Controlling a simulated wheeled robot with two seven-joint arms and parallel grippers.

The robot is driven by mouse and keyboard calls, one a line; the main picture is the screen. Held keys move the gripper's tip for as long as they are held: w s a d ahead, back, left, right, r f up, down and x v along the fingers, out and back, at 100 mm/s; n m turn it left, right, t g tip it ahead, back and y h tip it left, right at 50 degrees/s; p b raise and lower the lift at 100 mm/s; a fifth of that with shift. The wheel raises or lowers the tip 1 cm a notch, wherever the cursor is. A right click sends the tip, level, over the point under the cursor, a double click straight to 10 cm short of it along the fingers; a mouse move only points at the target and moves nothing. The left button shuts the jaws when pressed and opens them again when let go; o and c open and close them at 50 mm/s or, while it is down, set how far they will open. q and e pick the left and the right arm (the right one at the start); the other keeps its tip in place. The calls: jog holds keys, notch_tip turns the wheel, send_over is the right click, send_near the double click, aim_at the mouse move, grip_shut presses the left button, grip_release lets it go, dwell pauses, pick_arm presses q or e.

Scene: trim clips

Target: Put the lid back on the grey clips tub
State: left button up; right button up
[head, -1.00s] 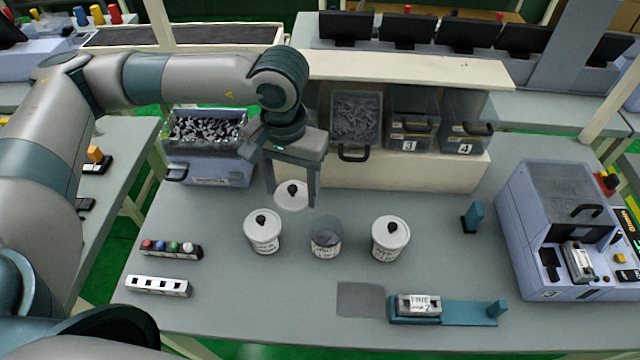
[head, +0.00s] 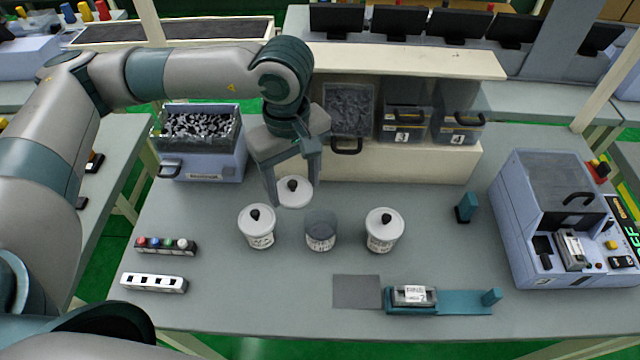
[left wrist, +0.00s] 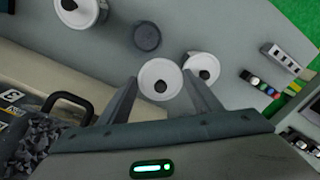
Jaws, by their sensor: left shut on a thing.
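The open grey tub (head: 320,231), with no lid on it, stands on the table between two lidded white tubs. It also shows in the left wrist view (left wrist: 146,37). A round white lid with a black knob (head: 294,192) is between the fingers of my left gripper (head: 295,188). The gripper is shut on it, behind and a little left of the open tub in the head view. In the left wrist view the lid (left wrist: 160,79) lies between the two fingertips, apart from the tub. My right gripper is not in view.
Lidded white tubs stand left (head: 257,227) and right (head: 382,230) of the open tub. Behind are a clip bin (head: 202,165) and a cream shelf (head: 400,160). A blue machine (head: 550,220) stands at right.

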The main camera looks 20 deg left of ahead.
aim_at(308, 199)
pick_arm(q)
jog(key=n, duration=0.3)
jog(key=shift+s+d+r+n, duration=0.1)
jog(key=shift+d+r+n, duration=0.05)
jog(key=shift+d+n, duration=0.2)
jog(key=n, duration=0.3)
jog(key=d+n, duration=0.1)
jog(key=n, duration=0.1)
jog(key=shift+s+r, duration=0.15)
jog(key=shift+r, duration=0.1)
jog(key=n, duration=0.3)
jog(key=shift+d+r, duration=0.15)
jog(key=shift+d, duration=0.15)
jog(key=n, duration=0.5)
jog(key=shift+s+d+r, duration=0.2)
jog(key=shift+d+r, duration=0.05)
jog(key=shift+d, duration=0.15)
jog(key=d+n, duration=0.1)
jog(key=n, duration=0.4)
jog(key=r+n, duration=0.1)
jog(key=n, duration=0.5)
jog(key=d+n, duration=0.1)
jog(key=n, duration=0.4)
jog(key=shift+s+d+r+n, duration=0.25)
jog(key=shift+s+d+n, duration=0.05)
jog(key=shift+s+n, duration=0.1)
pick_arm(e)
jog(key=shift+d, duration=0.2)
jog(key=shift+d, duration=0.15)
